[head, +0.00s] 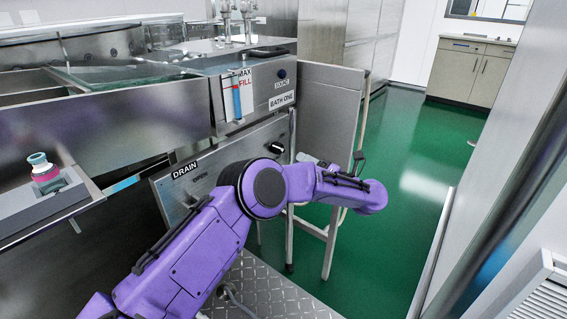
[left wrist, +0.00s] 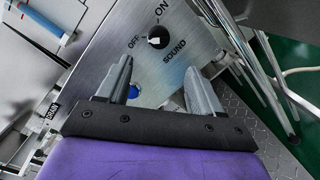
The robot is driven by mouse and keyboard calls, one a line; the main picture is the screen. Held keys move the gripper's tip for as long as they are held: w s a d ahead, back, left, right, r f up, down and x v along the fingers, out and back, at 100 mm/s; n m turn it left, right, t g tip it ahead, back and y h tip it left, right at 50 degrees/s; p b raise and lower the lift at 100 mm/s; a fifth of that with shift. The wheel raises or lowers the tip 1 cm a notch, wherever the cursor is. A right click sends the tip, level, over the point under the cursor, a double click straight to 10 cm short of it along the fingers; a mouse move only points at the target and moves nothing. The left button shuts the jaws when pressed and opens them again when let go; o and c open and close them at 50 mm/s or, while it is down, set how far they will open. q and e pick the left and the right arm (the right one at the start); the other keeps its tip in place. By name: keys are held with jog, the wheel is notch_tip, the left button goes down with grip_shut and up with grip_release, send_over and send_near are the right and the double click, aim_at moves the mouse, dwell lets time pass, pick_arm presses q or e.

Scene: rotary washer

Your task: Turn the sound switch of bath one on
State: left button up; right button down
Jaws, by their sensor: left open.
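The sound switch (left wrist: 158,37) is a round black knob with a white mark, on a brushed steel panel (left wrist: 178,22) in the left wrist view. OFF is printed to its left, ON above it and SOUND below right. I cannot tell for sure which label the mark points at. In the head view the dark knob (head: 276,147) shows on the panel below the BATH ONE label. My left gripper (left wrist: 158,70) is open, its two fingers apart and empty, pointing at the panel just below the knob in the wrist view. My right gripper is in neither view.
A blue button (left wrist: 132,91) lies between my fingers in the wrist view. A blue-and-white level gauge (head: 237,98) is on the bath front. A DRAIN label (head: 185,170) marks the lower panel. Metal legs (head: 330,243) stand right of it; green floor (head: 410,150) is clear beyond.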

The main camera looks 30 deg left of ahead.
aim_at(282, 151)
pick_arm(q)
jog(key=x, duration=1)
jog(key=shift+a+r, duration=0.1)
jog(key=shift+a, duration=0.15)
jog(key=c, duration=1.1)
